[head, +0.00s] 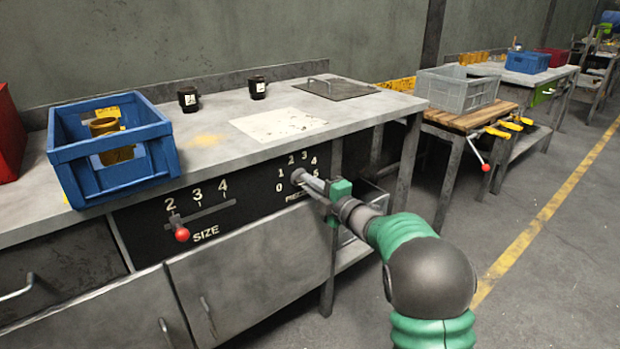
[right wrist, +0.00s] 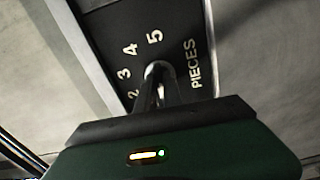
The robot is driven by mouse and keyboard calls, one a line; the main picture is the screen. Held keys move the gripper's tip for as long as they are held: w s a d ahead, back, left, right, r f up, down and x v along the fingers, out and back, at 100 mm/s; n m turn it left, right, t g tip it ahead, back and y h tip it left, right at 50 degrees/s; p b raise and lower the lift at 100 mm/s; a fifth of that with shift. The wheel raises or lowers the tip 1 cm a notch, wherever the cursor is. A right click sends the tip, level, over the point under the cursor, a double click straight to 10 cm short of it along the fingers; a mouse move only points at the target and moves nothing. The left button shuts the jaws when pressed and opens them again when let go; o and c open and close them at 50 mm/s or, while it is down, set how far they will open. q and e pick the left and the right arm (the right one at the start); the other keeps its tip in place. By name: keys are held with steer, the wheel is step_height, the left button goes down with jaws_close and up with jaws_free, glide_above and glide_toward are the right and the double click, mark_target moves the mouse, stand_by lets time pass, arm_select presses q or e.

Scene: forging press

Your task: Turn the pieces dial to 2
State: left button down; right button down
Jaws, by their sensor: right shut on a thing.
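The pieces dial (head: 297,176) is a small grey knob on the black front panel of the bench. Numbers 0 to 5 are printed in an arc around it, with the word PIECES below. My right gripper (head: 304,179) is shut on the dial. In the right wrist view the dial (right wrist: 157,70) shows only in part between the fingers (right wrist: 157,85). The numbers 2, 3, 4 and 5 show beside it. The number that the dial points to is hidden by my gripper. My left gripper is not in view.
Left of the dial is the SIZE slider with a red knob (head: 182,235). On the bench top (head: 215,115) stand a blue crate (head: 125,173) with a yellow part in it, and two black mugs (head: 188,98). A grey crate (head: 455,92) stands on the wooden bench at the right.

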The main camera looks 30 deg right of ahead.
steer(key=m+p, duration=0.8)
steer(key=f+m+p, duration=0.1)
steer(key=m+p, duration=0.4)
steer(key=shift+s+a, duration=0.1)
stand_by(0.5)
steer(key=c, duration=1.5)
jaws_free()
steer(key=shift+r, duration=0.1)
steer(key=shift+r, duration=0.1)
